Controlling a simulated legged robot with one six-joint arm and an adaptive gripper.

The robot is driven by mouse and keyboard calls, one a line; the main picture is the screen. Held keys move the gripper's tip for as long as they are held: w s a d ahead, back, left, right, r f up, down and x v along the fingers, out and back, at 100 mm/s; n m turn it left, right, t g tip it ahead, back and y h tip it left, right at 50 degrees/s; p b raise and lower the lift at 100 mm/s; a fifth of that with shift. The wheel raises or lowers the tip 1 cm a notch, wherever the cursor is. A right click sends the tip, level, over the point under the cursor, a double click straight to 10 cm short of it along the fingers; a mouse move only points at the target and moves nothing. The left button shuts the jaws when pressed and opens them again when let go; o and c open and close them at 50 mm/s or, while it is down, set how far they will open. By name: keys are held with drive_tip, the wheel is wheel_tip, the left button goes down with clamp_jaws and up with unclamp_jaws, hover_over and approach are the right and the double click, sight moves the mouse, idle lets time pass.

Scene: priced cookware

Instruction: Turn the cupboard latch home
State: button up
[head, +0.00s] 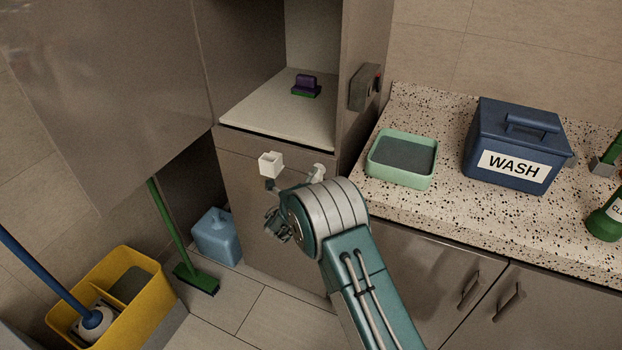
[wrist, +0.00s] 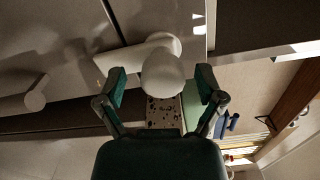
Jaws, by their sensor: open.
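The cupboard (head: 240,190) has a grey-brown lower front in the head view. A white latch piece (head: 318,172) shows at its upper right, partly hidden behind my arm. A white box-shaped piece (head: 270,166) sits to its left on the same front. My gripper (head: 278,222) is in front of the cupboard, below these pieces, and is partly hidden by my wrist. In the wrist view my gripper (wrist: 161,78) is open, with a finger on each side of a white rounded latch end (wrist: 163,68). Gaps seem to show at both fingers; contact is unclear.
The open shelf (head: 265,107) above holds a purple and green block (head: 306,85). At right, a speckled counter (head: 455,205) carries a green tray (head: 402,178) and a blue WASH bin (head: 512,130). A yellow bucket (head: 150,285), green broom (head: 170,225) and blue container (head: 215,238) stand at left.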

drive_tip(key=v, duration=1.1)
drive_tip(key=shift+s+a, duration=0.2)
drive_tip(key=shift+a, duration=0.1)
